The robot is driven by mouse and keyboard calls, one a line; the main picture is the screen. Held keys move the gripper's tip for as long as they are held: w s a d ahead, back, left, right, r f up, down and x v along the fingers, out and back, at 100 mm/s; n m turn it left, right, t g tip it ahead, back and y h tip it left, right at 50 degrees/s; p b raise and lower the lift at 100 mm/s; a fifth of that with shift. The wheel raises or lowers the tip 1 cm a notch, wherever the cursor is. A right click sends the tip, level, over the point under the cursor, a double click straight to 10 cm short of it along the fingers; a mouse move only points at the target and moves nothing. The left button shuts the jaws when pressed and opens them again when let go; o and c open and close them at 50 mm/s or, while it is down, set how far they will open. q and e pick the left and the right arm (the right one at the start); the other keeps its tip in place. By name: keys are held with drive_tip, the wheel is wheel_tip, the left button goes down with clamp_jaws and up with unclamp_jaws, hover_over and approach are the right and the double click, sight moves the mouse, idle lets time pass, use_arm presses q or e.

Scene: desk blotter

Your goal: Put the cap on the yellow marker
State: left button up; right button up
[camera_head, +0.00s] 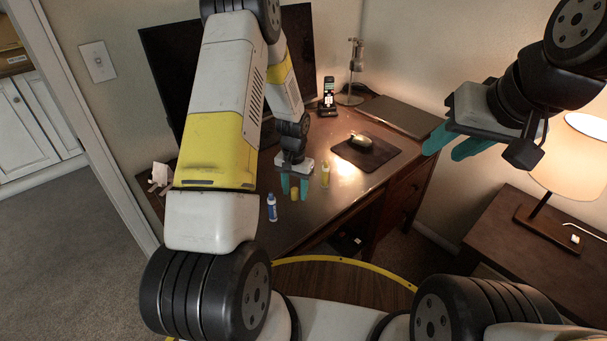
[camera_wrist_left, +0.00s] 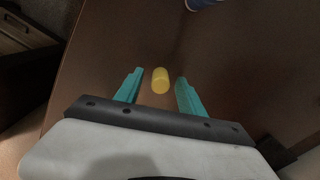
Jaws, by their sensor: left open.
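The yellow cap (camera_head: 294,195) stands on the desk between the fingers of my left gripper (camera_head: 294,187). In the left wrist view the cap (camera_wrist_left: 160,80) sits between the two teal fingertips (camera_wrist_left: 159,78), with a gap on each side. My left gripper is open and holds nothing. The yellow marker (camera_head: 325,175) stands upright on the desk, a little to the right of my left gripper. My right gripper (camera_head: 452,146) is raised in the air to the right of the desk, its two teal fingers apart and empty.
A blue and white bottle-like object (camera_head: 271,207) stands left of the cap near the front edge. A mouse (camera_head: 361,141) lies on a dark pad (camera_head: 378,155). A phone (camera_head: 328,95), a monitor (camera_head: 297,28) and a closed laptop (camera_head: 400,115) are at the back.

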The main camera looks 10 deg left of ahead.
use_arm(q)
clamp_jaws()
